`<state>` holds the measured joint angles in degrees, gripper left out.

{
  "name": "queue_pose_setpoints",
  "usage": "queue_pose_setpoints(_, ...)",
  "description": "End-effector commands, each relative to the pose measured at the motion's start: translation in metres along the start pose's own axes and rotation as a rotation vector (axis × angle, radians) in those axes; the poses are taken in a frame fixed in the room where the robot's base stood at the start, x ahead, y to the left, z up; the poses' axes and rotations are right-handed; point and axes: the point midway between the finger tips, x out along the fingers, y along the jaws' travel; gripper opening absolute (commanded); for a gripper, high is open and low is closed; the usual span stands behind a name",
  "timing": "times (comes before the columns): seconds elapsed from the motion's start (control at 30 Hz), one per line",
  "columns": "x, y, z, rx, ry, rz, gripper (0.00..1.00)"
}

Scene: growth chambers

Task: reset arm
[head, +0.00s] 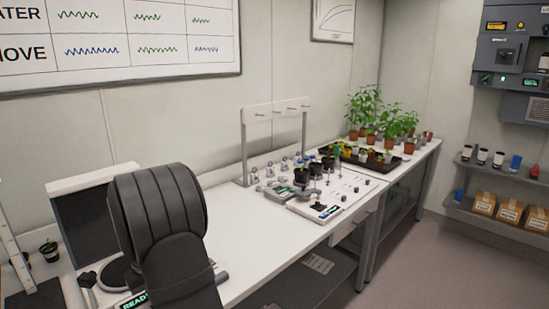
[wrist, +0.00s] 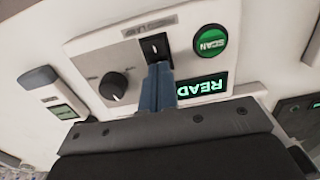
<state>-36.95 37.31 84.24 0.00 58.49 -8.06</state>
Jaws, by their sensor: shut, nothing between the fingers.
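My gripper (wrist: 158,88) shows in the wrist view with its two blue fingers together and nothing between them. The fingertips are in front of a white device panel (wrist: 95,60), over or close to a small black switch or slot (wrist: 155,47). I cannot tell whether they touch it. The panel also has a green SCAN button (wrist: 210,41), a black knob (wrist: 113,86) and a lit green display (wrist: 202,84), partly covered by the fingers. In the head view my dark arm fills the lower left and hides the gripper; part of the lit display (head: 134,300) shows beside it.
A white bench (head: 262,250) runs along the wall. It carries a white rack (head: 277,112), a panel with small pots and a black tray (head: 375,160) of plants. The bench front between arm and panel is clear.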

Motion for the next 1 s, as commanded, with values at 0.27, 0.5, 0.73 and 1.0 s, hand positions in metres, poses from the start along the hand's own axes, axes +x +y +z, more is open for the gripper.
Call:
queue_pose_setpoints(0.27, -0.041, 0.000, -0.001, 0.000, 0.006, 0.001, 0.00)
queue_pose_setpoints(0.5, -0.042, 0.000, 0.001, 0.000, -0.005, -0.001, 0.00)
queue_pose_setpoints(0.73, 0.005, 0.000, 0.001, 0.000, -0.004, -0.001, 0.00)
queue_pose_setpoints(1.0, -0.050, 0.000, 0.000, -0.001, 0.005, 0.001, 0.00)
